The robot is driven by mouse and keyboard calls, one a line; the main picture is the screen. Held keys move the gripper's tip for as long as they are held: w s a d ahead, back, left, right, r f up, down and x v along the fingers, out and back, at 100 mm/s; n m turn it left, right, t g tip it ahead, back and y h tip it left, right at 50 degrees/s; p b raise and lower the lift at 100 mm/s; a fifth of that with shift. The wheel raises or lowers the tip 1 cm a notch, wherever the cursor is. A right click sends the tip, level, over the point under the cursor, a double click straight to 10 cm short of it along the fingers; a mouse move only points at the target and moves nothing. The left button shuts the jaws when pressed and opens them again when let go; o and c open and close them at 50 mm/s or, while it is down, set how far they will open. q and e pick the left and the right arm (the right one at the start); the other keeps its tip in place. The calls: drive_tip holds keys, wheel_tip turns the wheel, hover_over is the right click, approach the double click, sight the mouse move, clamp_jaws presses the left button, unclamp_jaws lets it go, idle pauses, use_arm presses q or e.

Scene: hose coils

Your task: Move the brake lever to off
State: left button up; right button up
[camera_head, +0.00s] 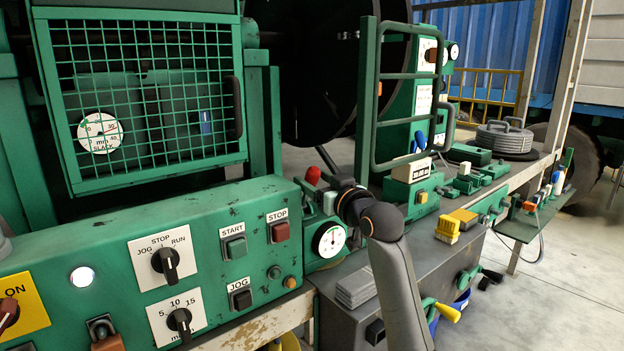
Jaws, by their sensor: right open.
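A lever with a red knob (313,176) stands at the right end of the green control panel. It looks like the brake lever, but I see no label on it, and its off position cannot be read. My right gripper (329,177) is at the end of the grey arm, just right of the red knob. It is open, seen small and partly hidden by my own wrist. I cannot tell whether its fingers are around the knob or beside it. My left gripper is not in view.
A round dial (330,239) sits just below the lever. The green panel (210,290) carries knobs and buttons. A mesh guard (150,60) stands behind, and a green rail frame (368,100) rises at the back right. A grey bench (400,262) with several small items extends right.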

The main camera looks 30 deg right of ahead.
drive_tip(key=shift+w+d, duration=0.1)
drive_tip(key=shift+w, duration=0.75)
clamp_jaws()
idle(0.9)
